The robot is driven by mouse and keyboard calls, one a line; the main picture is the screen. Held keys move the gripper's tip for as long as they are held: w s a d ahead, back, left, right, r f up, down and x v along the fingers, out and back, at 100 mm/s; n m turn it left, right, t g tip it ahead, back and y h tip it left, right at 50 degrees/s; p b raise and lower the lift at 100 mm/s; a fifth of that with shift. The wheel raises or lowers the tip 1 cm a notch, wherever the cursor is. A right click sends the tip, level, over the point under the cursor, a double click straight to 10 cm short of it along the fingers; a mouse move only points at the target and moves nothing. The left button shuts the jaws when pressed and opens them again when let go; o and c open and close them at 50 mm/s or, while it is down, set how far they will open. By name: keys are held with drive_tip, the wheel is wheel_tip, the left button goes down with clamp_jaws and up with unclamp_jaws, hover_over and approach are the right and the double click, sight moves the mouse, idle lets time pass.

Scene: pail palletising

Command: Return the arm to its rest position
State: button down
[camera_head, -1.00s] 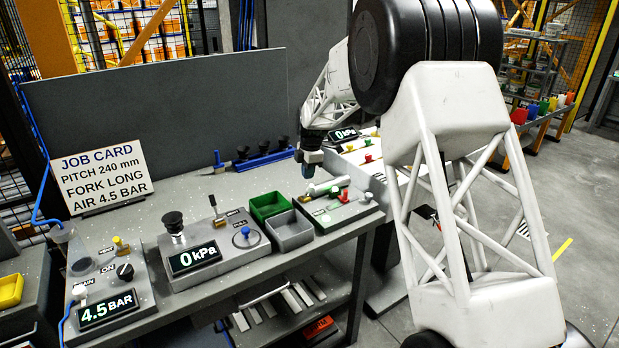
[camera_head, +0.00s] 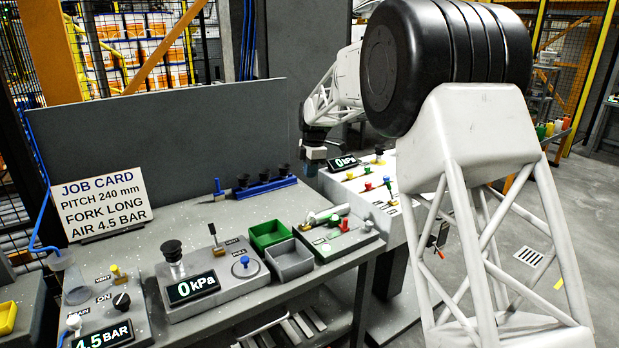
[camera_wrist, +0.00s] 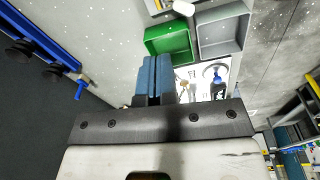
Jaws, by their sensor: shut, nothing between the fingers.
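My gripper (camera_head: 313,160) hangs in the air at the right end of the grey workbench (camera_head: 190,215), near the white panel with the display and coloured knobs (camera_head: 368,180). In the wrist view its two blue fingers (camera_wrist: 155,78) lie side by side, shut with nothing between them. My white arm with a black drum-shaped joint fills the right of the head view and hides part of the panel and the floor behind.
A job card (camera_head: 98,200), a 0 kPa console (camera_head: 212,268), green bin (camera_head: 269,233), grey bin (camera_head: 290,260) and red-and-green fixture (camera_head: 338,233) stand on the bench. A blue rack (camera_head: 262,187) holds black cups. A dark upright panel (camera_head: 160,130) backs the bench.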

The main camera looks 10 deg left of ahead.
drive_tip(key=shift+r, duration=0.1)
idle(0.3)
drive_tip(key=s+d+r+m+t, duration=0.1)
drive_tip(key=s+d+r+m, duration=0.3)
drive_tip(key=s+d, duration=0.5)
drive_tip(key=s+d+r+m, duration=0.4)
drive_tip(key=s+d+m, duration=0.1)
drive_tip(key=s+d, duration=0.4)
drive_tip(key=s+d+r+m+t, duration=0.1)
drive_tip(key=s+d+r+m, duration=0.3)
drive_tip(key=s+d, duration=0.5)
drive_tip(key=s+d+f+m, duration=0.3)
drive_tip(key=s+d+m, duration=0.1)
drive_tip(key=s, duration=0.6)
drive_tip(key=s+d+f+m, duration=0.2)
drive_tip(key=s+d+m, duration=0.2)
drive_tip(key=s, duration=0.7)
drive_tip(key=s+d+f+m+h, duration=0.1)
drive_tip(key=s+d+f+m, duration=0.2)
drive_tip(key=s, duration=0.7)
drive_tip(key=shift+s+d+f+m+t, duration=0.3)
drive_tip(key=shift+d+m+t, duration=0.15)
drive_tip(key=shift+m, duration=0.25)
drive_tip(key=shift+w+a, duration=0.1)
